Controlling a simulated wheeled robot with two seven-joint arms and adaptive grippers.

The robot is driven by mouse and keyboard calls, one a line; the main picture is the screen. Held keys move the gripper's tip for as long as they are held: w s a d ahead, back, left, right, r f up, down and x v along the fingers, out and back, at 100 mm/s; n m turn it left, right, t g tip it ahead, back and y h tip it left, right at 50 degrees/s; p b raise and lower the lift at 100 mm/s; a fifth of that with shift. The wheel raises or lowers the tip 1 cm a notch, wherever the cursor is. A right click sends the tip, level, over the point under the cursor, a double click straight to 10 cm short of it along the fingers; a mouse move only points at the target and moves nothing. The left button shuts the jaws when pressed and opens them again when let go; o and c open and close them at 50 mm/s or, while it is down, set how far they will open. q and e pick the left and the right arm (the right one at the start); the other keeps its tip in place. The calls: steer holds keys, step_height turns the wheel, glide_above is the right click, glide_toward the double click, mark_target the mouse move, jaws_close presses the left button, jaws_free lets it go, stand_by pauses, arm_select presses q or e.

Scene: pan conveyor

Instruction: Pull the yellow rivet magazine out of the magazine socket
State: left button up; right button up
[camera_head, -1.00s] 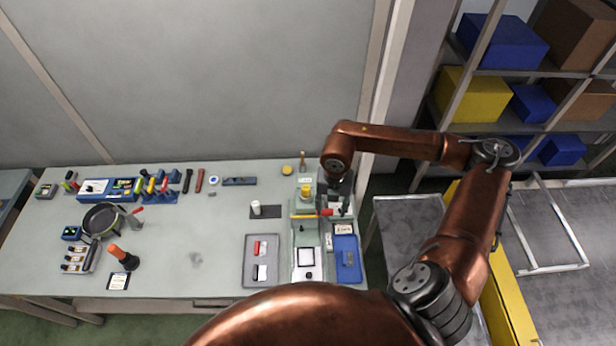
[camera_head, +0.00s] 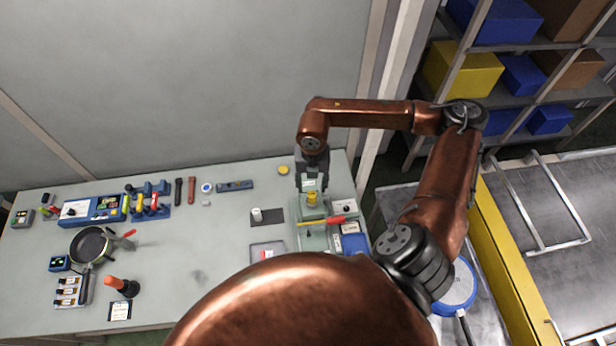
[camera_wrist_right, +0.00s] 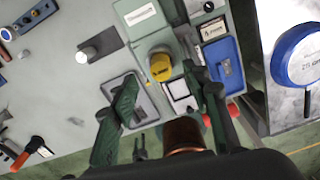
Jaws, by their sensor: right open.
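The yellow rivet magazine (camera_head: 312,198) stands in the grey-green station at the right part of the bench. In the right wrist view its round yellow top (camera_wrist_right: 160,66) shows. Its lower part and the magazine socket's inside are hidden. My right gripper (camera_head: 312,180) is in line with the magazine in the head view, just above it in the picture. In the wrist view the green fingers of my right gripper (camera_wrist_right: 160,80) are spread wide, one to each side of the magazine, with nothing held. I cannot tell the remaining height gap. My left gripper is not in view.
A red-and-yellow lever (camera_head: 322,221) lies across the station close to the magazine. A blue tray (camera_wrist_right: 226,62) is to its right and a white cylinder (camera_wrist_right: 88,53) to its left. A pan (camera_head: 90,245) and tools stand farther left.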

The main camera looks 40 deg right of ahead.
mark_target(312, 194)
step_height(312, 194, down, 5)
steer(key=shift+a+r+p, duration=0.1)
steer(key=shift+p, duration=0.6)
steer(key=shift+f, duration=0.35)
steer(key=shift+s+f, duration=0.1)
steer(key=shift+f, duration=0.25)
steer(key=c, duration=0.7)
jaws_close()
steer(key=shift+o, duration=0.6)
jaws_free()
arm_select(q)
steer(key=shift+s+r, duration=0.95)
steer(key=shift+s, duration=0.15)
arm_select(e)
steer(key=shift+r, duration=0.1)
steer(key=c, duration=0.5)
